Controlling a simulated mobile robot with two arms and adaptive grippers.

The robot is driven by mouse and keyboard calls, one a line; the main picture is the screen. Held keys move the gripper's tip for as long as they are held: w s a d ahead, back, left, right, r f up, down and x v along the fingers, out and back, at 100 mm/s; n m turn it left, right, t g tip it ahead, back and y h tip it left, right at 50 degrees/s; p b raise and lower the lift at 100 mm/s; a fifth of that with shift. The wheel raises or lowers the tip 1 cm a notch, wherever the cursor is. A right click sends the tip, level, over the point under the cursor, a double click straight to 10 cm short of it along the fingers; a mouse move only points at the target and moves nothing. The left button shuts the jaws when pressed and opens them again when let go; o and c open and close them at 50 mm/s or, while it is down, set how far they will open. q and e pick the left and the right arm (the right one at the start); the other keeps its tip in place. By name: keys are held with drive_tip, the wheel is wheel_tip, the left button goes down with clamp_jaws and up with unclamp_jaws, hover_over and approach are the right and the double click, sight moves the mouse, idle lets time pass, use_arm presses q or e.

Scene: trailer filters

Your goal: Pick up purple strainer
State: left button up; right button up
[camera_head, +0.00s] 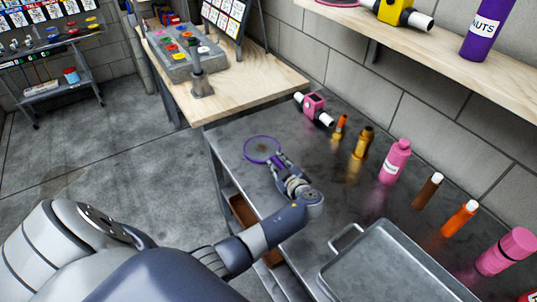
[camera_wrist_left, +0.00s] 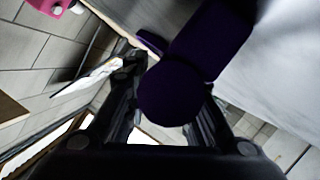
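The fingers look shut on the handle. I cannot tell whether the strainer is clear of the tabletop. My right gripper is not in view.
The metal table (camera_head: 240,128) carries a pink-and-white part (camera_head: 313,107), a pink bottle (camera_head: 396,161) and several small bottles along the wall. A metal tray (camera_head: 390,268) lies at the front right. A wooden table (camera_head: 270,82) adjoins behind; a shelf (camera_head: 437,52) overhangs the right.

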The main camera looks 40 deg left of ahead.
use_arm(q)
clamp_jaws()
drive_tip(key=shift+r, duration=0.15)
